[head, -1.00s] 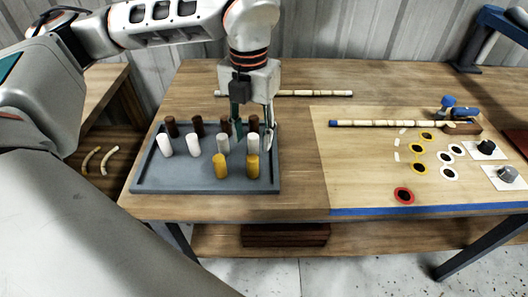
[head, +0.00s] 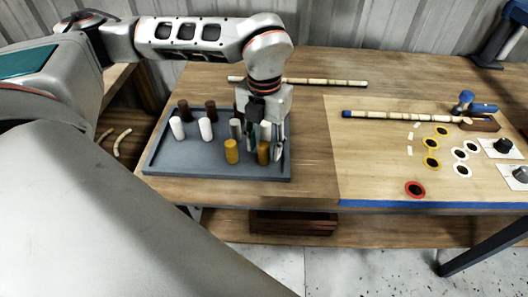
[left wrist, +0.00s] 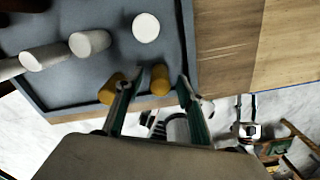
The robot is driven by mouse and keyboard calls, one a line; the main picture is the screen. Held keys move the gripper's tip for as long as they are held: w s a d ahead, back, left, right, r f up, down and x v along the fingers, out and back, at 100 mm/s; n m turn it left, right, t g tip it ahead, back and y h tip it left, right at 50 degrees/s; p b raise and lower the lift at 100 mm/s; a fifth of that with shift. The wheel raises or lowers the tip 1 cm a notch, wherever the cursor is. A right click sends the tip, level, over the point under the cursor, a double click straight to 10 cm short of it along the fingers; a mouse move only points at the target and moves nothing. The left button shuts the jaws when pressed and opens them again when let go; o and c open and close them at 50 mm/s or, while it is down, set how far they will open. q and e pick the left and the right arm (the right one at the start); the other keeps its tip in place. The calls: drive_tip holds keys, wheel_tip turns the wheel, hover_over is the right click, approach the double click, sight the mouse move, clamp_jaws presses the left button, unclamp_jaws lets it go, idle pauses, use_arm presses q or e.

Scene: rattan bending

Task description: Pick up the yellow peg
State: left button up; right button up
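Two yellow pegs stand upright in the front row of the grey tray (head: 215,172). The right yellow peg (head: 263,153) is at my left gripper (head: 266,147), which points down over the tray's right side. In the left wrist view, my left gripper (left wrist: 160,84) is open, and this yellow peg (left wrist: 160,79) shows between its fingertips. I cannot tell whether the fingers touch it. The left yellow peg (head: 231,151) stands just outside one finger; it also shows in the left wrist view (left wrist: 110,88), partly hidden by that finger. My right gripper is not in view.
White pegs (head: 206,129) and dark brown pegs (head: 211,111) stand behind the yellow ones, close to the gripper. A bamboo stick (head: 320,83) lies behind the tray. A pale board (head: 370,160) with ringed holes lies right. Bare table lies between.

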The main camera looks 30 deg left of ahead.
use_arm(q)
drive_tip(key=c, duration=0.8)
drive_tip(key=shift+r, duration=0.1)
